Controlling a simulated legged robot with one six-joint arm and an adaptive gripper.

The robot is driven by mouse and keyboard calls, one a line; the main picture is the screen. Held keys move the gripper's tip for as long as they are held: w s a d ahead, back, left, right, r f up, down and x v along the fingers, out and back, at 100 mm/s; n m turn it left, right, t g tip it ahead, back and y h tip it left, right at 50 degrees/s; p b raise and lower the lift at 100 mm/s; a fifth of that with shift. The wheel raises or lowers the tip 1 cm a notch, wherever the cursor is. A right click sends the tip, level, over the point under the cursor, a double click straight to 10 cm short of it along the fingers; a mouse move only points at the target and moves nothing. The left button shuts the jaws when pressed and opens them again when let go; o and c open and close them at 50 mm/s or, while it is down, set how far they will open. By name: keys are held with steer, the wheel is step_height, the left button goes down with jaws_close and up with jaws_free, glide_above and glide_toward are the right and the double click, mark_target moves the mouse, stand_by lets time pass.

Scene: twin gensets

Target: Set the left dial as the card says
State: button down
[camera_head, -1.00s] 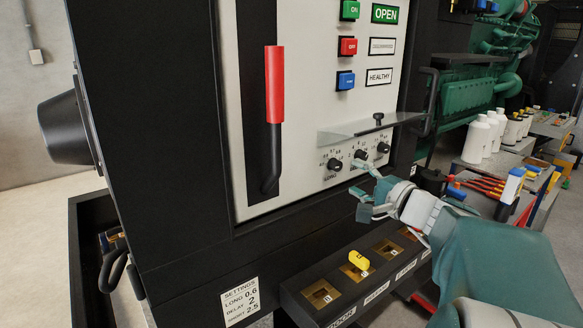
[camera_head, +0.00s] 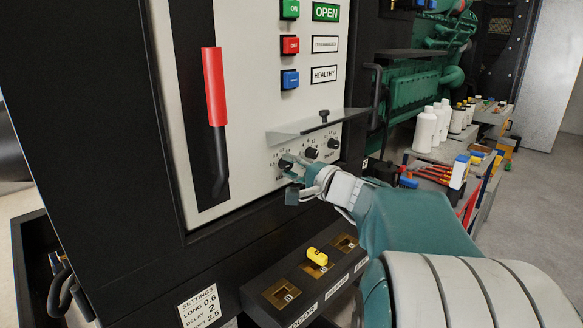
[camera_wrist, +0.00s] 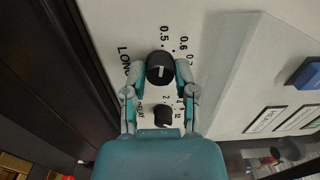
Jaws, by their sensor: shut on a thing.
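The left dial (camera_wrist: 160,68), a black knob beside the word LONG, has a white pointer line. The line is roughly upright in the wrist view, near the 0.5 mark; its exact setting is hard to tell. My gripper (camera_wrist: 163,70) is shut on this dial, one finger on each side. In the head view my gripper (camera_head: 288,175) is at the panel and mostly hides the left dial. The settings card (camera_head: 199,307) on the cabinet's lower front reads LONG 0.6, DELAY 2, with a last line, partly cut off, of 2.5.
The middle dial (camera_head: 312,152) and right dial (camera_head: 333,143) are close beside my gripper. A clear cover (camera_head: 306,128) juts out above them. A red-handled lever (camera_head: 214,90) is to the left. A black ledge with a yellow piece (camera_head: 317,257) lies below.

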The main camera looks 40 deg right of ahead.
steer(key=shift+d+f+m, duration=0.1)
steer(key=shift+m, duration=0.3)
steer(key=m, duration=0.3)
steer(key=shift+m, duration=0.3)
steer(key=shift+f+m, duration=0.2)
steer(key=shift+m, duration=1.6)
steer(key=shift+c, duration=2)
jaws_free()
steer(key=shift+d+r, duration=0.1)
